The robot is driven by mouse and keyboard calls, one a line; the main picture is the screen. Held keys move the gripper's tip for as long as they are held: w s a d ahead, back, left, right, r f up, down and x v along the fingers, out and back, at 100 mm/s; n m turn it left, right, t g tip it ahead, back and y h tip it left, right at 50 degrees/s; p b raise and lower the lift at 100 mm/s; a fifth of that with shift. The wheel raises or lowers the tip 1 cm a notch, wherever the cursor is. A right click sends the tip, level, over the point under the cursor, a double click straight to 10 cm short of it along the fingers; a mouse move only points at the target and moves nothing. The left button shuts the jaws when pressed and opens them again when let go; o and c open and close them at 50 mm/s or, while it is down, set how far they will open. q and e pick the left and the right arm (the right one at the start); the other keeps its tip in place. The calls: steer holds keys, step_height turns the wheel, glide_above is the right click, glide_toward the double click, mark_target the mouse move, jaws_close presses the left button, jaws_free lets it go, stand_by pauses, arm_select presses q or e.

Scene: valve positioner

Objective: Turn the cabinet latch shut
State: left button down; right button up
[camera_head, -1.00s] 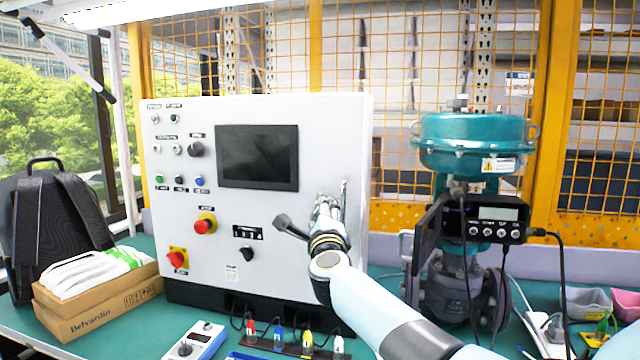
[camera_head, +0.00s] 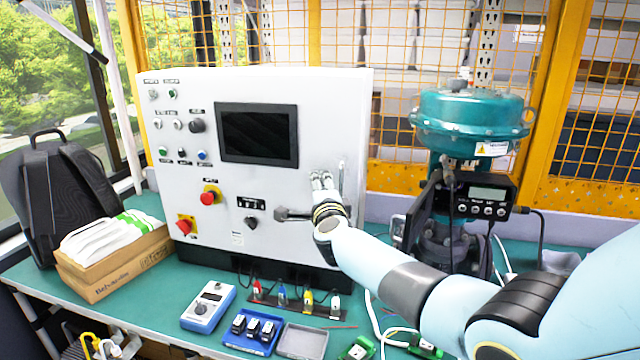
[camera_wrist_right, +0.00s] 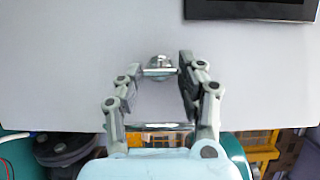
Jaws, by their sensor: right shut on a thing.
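The white control cabinet (camera_head: 270,190) stands on the bench, its front facing me. A small metal latch (camera_wrist_right: 160,64) shows between my right fingertips in the right wrist view, against the cabinet's front. My right gripper (camera_wrist_right: 160,72) is shut on the latch. In the head view the right gripper (camera_head: 322,180) reaches the cabinet's front right part, below and right of the dark screen (camera_head: 257,134). The gripper and wrist hide much of the latch there, so I cannot tell its exact angle. My left gripper is in neither view.
A teal valve actuator (camera_head: 470,125) with a positioner stands right of the cabinet. A blue tray (camera_head: 250,330) and a handheld meter (camera_head: 208,306) lie in front. Boxes (camera_head: 115,265) and a backpack (camera_head: 65,195) are at left. My right arm crosses the bench's right part.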

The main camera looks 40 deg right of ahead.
stand_by(0.3)
steer(key=o, duration=0.9)
steer(key=shift+v, duration=6)
